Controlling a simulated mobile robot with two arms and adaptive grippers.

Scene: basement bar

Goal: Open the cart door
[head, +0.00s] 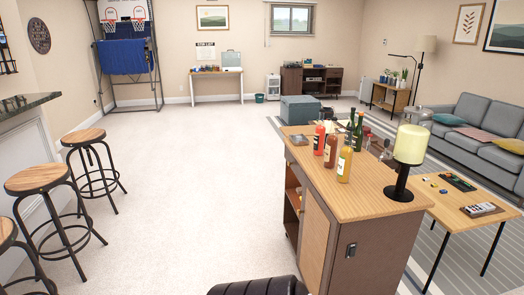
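The cart (350,185) stands right of centre in the head view, with a light wood top and dark brown sides. A light wood door panel (316,240) covers the near part of its left-facing side, looking flush with the frame. Farther back on that side, an open shelf space (293,196) shows. A small dark fitting (351,250) sits on the cart's near end face. The cart's lower part is cut off by the frame. Neither gripper shows.
Bottles (344,163) and a lit lamp (407,158) stand on the cart top. Bar stools (40,180) line the left. A low table (463,222) and grey sofa (483,130) are right. Carpet (190,170) left of the cart is clear. A black rounded part shows at the bottom edge.

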